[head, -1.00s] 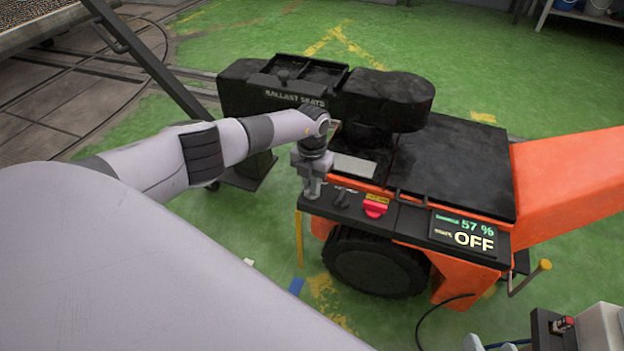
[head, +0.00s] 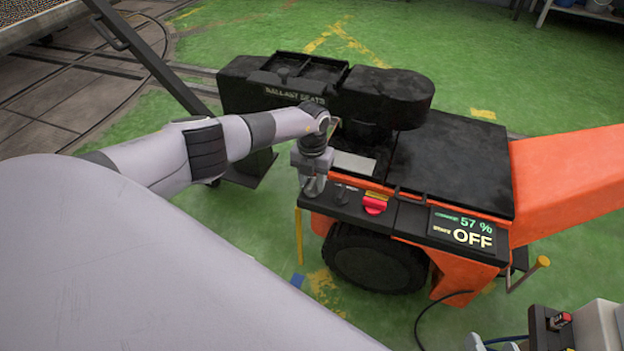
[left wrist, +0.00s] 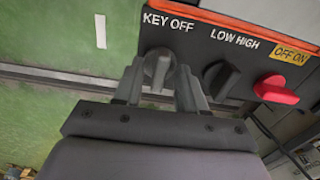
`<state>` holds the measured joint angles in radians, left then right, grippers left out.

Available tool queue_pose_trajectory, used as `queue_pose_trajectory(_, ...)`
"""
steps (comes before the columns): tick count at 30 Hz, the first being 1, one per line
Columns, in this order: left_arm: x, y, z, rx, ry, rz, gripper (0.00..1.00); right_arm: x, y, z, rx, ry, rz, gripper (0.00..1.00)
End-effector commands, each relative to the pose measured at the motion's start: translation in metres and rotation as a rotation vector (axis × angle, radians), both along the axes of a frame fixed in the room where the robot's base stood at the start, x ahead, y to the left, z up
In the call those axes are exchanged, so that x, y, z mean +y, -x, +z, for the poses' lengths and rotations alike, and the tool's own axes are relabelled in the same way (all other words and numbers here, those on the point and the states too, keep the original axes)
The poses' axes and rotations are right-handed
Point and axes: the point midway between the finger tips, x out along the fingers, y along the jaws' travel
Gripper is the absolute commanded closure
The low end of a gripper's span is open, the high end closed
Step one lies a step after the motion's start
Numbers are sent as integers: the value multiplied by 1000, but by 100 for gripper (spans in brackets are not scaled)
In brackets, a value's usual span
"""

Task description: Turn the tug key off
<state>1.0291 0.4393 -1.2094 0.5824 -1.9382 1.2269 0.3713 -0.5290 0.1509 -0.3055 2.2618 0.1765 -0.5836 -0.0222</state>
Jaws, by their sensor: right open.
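The key knob (left wrist: 157,66), a small grey handle, sits under the words KEY OFF on the black panel of the tug (head: 560,195). My left gripper (left wrist: 160,80) has one finger on each side of the knob in the left wrist view. I cannot tell whether the fingers press on it. In the head view my left gripper (head: 313,186) comes down at the left end of the panel and hides the key. The display (head: 468,229) reads OFF and 57 %.
Right of the key are a dark LOW HIGH knob (left wrist: 218,78) and a red OFF ON switch (left wrist: 276,90). The black BALLAST SEATS unit (head: 390,95) stands behind the panel. A pale box (head: 603,325) is at the lower right. Green floor is open behind the tug.

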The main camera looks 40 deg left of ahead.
Motion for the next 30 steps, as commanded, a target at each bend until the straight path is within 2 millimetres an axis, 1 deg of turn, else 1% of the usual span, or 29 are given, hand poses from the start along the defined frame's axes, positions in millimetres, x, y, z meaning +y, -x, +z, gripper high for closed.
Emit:
queue_pose_trajectory(7, 0, 0, 0, 1, 0, -2, 60, 1, 0, 1, 1, -6, -4, 45)
queue_pose_trajectory(10, 0, 0, 5, 0, 0, -2, 60, 1, -1, 4, 0, -2, -6, 45)
queue_pose_trajectory(13, 0, 0, 18, 0, 0, -2, 60, -3, 0, 9, -5, 27, -11, 45)
queue_pose_trajectory(15, 1, 0, 30, -1, 0, -2, 60, -11, 6, 7, 6, 69, -19, 45)
queue_pose_trajectory(18, 0, -1, 47, -2, 0, -2, 60, -18, 8, 10, 3, 113, -27, 45)
queue_pose_trajectory(21, 1, 0, 60, -1, 0, -2, 60, -23, 10, 11, 2, 145, -33, 45)
queue_pose_trajectory(25, 0, 0, 70, 0, 0, -1, 60, -27, 11, 10, 3, 165, -37, 45)
queue_pose_trajectory(30, 0, 0, 72, 1, -1, -1, 60, -28, 11, 9, 3, 172, -39, 45)
